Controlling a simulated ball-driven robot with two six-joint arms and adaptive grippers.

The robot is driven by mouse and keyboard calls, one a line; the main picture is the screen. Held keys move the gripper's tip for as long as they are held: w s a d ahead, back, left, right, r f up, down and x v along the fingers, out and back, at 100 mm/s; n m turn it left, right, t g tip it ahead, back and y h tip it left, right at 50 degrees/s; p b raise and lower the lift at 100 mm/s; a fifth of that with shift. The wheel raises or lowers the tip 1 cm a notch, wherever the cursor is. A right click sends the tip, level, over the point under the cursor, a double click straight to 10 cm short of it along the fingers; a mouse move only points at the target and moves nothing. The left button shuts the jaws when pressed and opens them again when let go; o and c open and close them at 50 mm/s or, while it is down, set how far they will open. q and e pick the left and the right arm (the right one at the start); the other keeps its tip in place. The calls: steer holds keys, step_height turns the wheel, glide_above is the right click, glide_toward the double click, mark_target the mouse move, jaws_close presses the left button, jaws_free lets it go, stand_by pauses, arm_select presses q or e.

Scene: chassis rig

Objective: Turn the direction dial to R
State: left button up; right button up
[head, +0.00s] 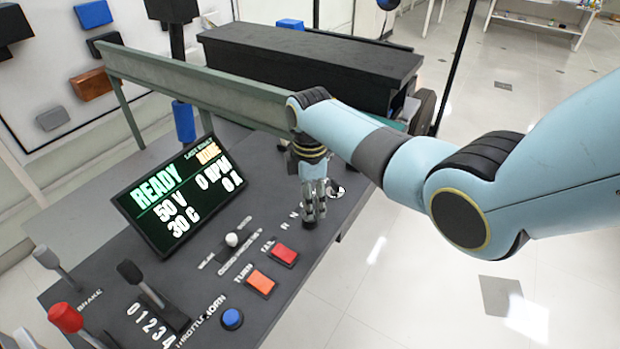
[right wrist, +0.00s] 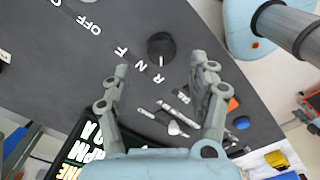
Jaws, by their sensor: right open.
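The direction dial (right wrist: 160,45) is a round black knob with a white mark on the dark panel. In the right wrist view its mark points down the picture, roughly toward the letter R (right wrist: 158,78); N and F lie to the left. My right gripper (right wrist: 161,64) is open, its two fingers apart on either side of the dial in that view, with nothing held. In the head view the right gripper (head: 313,218) hangs over the panel by the R and N letters and the dial is largely hidden behind it. I cannot tell whether the fingers touch it. My left gripper is not in view.
The console panel (head: 190,285) carries a lit READY screen (head: 180,195), a red button (head: 284,254), an orange button (head: 261,282), a blue button (head: 232,318) and several levers. A green-grey rail (head: 240,98) and a long black box (head: 310,55) stand behind.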

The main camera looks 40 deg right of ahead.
step_height(320, 180, up, 6)
steer(key=shift+r, duration=0.15)
stand_by(0.5)
